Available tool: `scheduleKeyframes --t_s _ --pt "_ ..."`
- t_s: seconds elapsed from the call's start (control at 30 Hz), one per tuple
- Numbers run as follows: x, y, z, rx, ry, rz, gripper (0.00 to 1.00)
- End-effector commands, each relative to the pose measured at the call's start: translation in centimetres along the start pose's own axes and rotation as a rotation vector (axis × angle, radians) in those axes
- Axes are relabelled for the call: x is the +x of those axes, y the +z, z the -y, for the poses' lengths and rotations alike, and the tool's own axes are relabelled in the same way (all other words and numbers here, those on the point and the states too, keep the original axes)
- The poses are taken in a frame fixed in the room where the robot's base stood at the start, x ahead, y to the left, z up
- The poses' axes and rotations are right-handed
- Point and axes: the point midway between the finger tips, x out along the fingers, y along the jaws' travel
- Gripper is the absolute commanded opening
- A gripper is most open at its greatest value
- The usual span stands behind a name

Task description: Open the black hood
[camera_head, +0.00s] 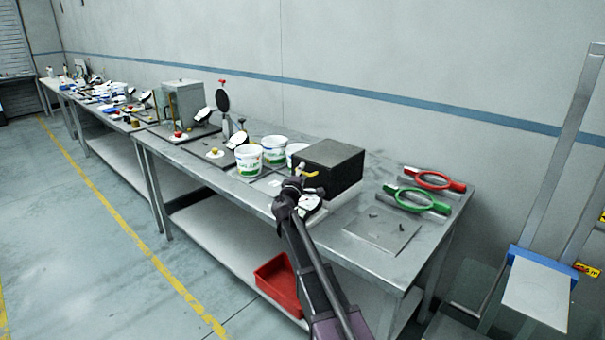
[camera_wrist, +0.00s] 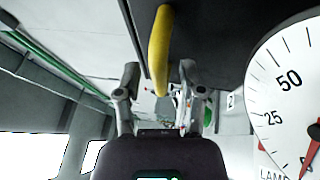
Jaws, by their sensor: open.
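The black hood (camera_head: 335,165) is a dark box on a pale base on the metal table, and it looks shut. Its yellow handle (camera_head: 309,174) is on the side near my gripper (camera_head: 293,187). In the wrist view the hood's dark face (camera_wrist: 230,28) fills the top, and the yellow handle (camera_wrist: 159,45) hangs down in front of it. My gripper (camera_wrist: 158,74) is open, with one finger on each side of the handle in the picture. I cannot tell whether the fingers touch it or how far they reach.
A white dial gauge (camera_wrist: 296,92) is close at the right in the wrist view. White tubs (camera_head: 249,160) stand left of the hood. Red (camera_head: 433,179) and green (camera_head: 415,200) rings and a flat plate (camera_head: 383,231) lie to its right. A red bin (camera_head: 279,284) sits below.

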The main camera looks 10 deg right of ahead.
Motion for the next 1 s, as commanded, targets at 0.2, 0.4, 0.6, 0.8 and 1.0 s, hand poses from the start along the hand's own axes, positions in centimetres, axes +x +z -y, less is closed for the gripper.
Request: scheduleKeyframes --t_s 0.2,0.4,0.6,0.8,1.0 --pt "0.0 0.0 0.0 0.0 0.0 0.0 0.1" --pt "0.0 0.0 0.0 0.0 0.0 0.0 0.0" --pt "0.0 -0.2 -0.2 0.002 -0.003 -0.002 0.0" --pt "0.0 -0.6 -0.9 0.009 -0.018 -0.009 0.0" --pt "-0.1 -1.8 -2.2 0.025 -0.05 -0.026 0.0"
